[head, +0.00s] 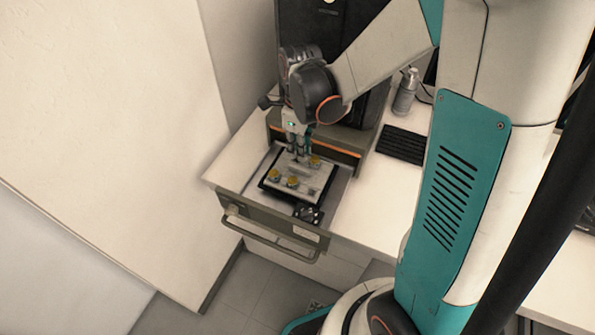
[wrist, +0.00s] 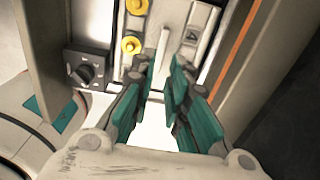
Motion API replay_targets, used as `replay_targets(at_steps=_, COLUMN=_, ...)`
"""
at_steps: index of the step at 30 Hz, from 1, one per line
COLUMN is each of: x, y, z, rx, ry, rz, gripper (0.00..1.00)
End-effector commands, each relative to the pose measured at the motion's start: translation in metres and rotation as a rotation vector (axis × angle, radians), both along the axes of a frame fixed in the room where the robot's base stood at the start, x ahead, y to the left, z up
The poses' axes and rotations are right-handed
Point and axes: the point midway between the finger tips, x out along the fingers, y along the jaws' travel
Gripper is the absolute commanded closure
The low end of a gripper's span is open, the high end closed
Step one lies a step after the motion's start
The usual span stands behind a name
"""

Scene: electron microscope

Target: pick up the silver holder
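The silver holder (head: 312,187) lies on a black base in the open drawer, with several yellow knobs on it. In the wrist view, part of the holder (wrist: 177,15) shows with a thin upright silver bar (wrist: 161,50) on it. My gripper (head: 298,153) is over the far part of the holder, pointing down. In the wrist view my gripper (wrist: 164,66) is open, with a teal-padded finger on each side of the bar's line. No grip on the bar shows. Whether the fingertips are level with the bar or above it, I cannot tell.
The drawer (head: 272,241) has a front handle. A dark knob box (wrist: 86,72) sits near the holder. Behind are the instrument housing with an orange stripe (head: 330,150), a keyboard (head: 402,145) and a bottle (head: 405,92).

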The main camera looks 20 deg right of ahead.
Motion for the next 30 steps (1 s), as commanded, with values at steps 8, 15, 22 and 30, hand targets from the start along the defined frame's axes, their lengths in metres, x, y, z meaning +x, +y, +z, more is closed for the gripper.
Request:
replay_targets(at_steps=8, x=0.0, y=0.0, z=-0.03, rx=0.0, ry=0.0, rz=0.001, gripper=0.85)
replay_targets(at_steps=15, x=0.001, y=-0.001, z=-0.049, rx=0.0, ry=0.0, rz=0.001, gripper=0.85)
replay_targets(at_steps=22, x=0.001, y=-0.001, z=-0.081, rx=0.0, ry=-0.001, rz=0.002, gripper=0.85)
replay_targets(at_steps=30, x=0.001, y=-0.001, z=-0.082, rx=0.0, ry=-0.001, rz=0.002, gripper=0.87)
